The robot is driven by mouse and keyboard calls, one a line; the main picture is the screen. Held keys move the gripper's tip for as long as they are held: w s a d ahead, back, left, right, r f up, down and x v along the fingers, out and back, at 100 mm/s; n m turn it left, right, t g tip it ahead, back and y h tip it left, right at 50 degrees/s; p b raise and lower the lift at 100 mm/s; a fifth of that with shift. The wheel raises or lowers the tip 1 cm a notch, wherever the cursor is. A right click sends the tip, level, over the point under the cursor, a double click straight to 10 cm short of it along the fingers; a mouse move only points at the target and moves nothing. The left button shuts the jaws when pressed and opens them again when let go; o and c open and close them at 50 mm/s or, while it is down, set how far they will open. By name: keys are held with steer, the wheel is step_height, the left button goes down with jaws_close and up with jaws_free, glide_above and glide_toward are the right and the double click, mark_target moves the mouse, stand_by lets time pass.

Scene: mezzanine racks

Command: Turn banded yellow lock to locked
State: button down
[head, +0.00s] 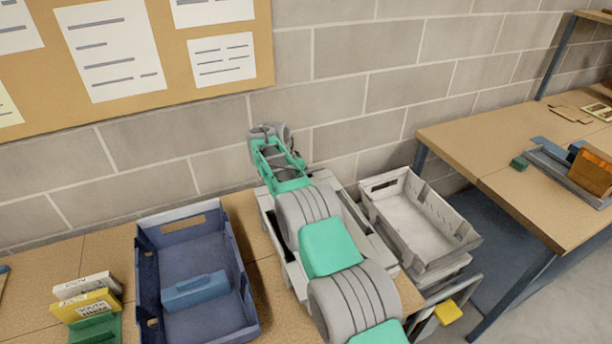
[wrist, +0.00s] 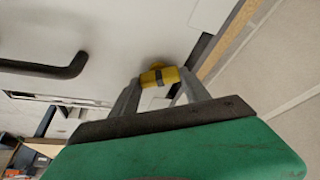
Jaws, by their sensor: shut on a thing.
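The banded yellow lock (wrist: 158,73) shows in the wrist view as a small yellow knob with a dark grey band, on a pale panel (wrist: 110,25). My gripper (wrist: 160,88) has its two grey fingers on either side of the knob and is shut on it. I cannot read which position the lock is turned to. In the head view my arm reaches toward the wall, and I cannot make out the lock there.
A dark bar handle (wrist: 45,68) stands out from the pale panel. In the head view, a blue bin (head: 186,222) with a blue block stands left of my arm, and a grey crate (head: 408,215) stands right. Books (head: 88,300) lie at lower left. A workbench (head: 470,150) stands at right.

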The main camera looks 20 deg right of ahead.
steer(key=shift+d, duration=0.1)
steer(key=c, duration=0.5)
jaws_free()
steer(key=v, duration=0.7)
steer(key=shift+s+r+b, duration=0.1)
steer(key=shift+r+b, duration=0.25)
steer(key=shift+c, duration=0.4)
